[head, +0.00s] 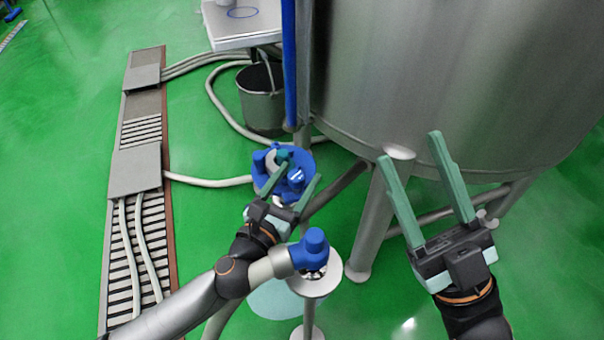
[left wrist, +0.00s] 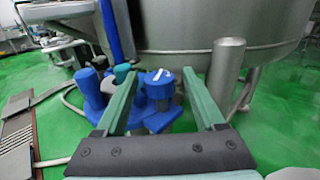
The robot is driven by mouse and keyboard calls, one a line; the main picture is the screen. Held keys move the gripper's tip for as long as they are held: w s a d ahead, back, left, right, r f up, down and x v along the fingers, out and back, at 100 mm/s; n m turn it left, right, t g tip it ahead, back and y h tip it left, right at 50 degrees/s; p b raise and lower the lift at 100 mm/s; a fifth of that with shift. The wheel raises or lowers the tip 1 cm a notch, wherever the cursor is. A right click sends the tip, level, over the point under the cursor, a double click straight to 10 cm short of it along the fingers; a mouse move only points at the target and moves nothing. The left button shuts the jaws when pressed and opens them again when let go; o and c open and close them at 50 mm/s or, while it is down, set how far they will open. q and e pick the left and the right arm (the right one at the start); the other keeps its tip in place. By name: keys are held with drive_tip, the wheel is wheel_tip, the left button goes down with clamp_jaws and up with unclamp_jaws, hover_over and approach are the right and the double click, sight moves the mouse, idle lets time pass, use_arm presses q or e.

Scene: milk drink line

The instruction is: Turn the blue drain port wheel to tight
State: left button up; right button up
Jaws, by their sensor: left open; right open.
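A blue knob with a white mark on top (head: 296,175), which looks like the drain port wheel, sits on a round blue base beside the tank. It also shows in the left wrist view (left wrist: 160,84), upright, beyond and between my left fingers. My left gripper (head: 301,167) is open, its green fingers reaching toward the blue base on either side of the knob in the picture. I see no clear contact. The lower part of the knob is partly hidden by the fingers in the head view. My right gripper (head: 411,148) is open and empty, in front of the tank.
The large steel tank (head: 450,70) stands on legs behind. A second blue-capped fitting (head: 314,241) is on a round post stand nearer me. A grey bucket (head: 263,98) and a floor grate (head: 152,215) with hoses lie left. Green floor is open between them.

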use_arm(q)
drive_tip(key=shift+c, duration=0.2)
clamp_jaws()
idle(0.5)
